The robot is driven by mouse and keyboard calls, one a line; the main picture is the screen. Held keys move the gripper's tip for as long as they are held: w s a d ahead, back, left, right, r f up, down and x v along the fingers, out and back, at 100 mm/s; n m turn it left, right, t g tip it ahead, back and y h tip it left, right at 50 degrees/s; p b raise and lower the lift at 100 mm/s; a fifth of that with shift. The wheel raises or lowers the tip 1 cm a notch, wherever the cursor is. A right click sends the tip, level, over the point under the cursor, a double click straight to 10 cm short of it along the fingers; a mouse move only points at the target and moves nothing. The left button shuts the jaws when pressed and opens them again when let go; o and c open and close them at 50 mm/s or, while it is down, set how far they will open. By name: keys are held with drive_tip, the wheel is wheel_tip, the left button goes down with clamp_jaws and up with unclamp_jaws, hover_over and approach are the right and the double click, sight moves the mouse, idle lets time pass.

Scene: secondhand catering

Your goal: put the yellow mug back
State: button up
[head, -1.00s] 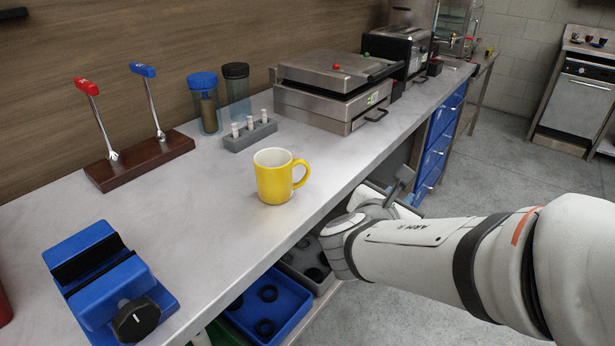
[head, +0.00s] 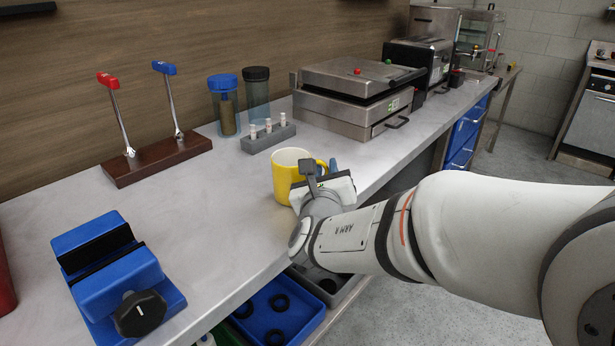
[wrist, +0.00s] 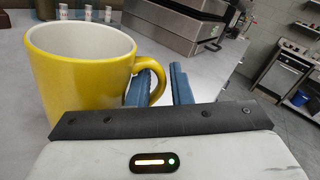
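The yellow mug (head: 287,178) stands upright on the grey counter, its handle to the right. In the wrist view the mug (wrist: 85,75) fills the left side, and its inside looks white and empty. My gripper (head: 327,167) is at the handle side of the mug. In the wrist view its two blue fingers (wrist: 160,76) are apart, with the handle's outer bar between them. The left finger shows through the handle loop; a gap shows between the handle and the right finger. The gripper body hides part of the handle in the head view.
A grey rack with white-capped vials (head: 268,136) stands just behind the mug. A steel press (head: 352,95) is behind to the right. A blue vise (head: 118,280) and a lever stand (head: 158,158) are to the left. Open bins (head: 275,312) sit below the counter edge.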

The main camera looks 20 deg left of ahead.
drive_tip(key=shift+w, duration=0.35)
drive_tip(key=shift+c, duration=0.3)
clamp_jaws()
drive_tip(key=shift+r, duration=0.15)
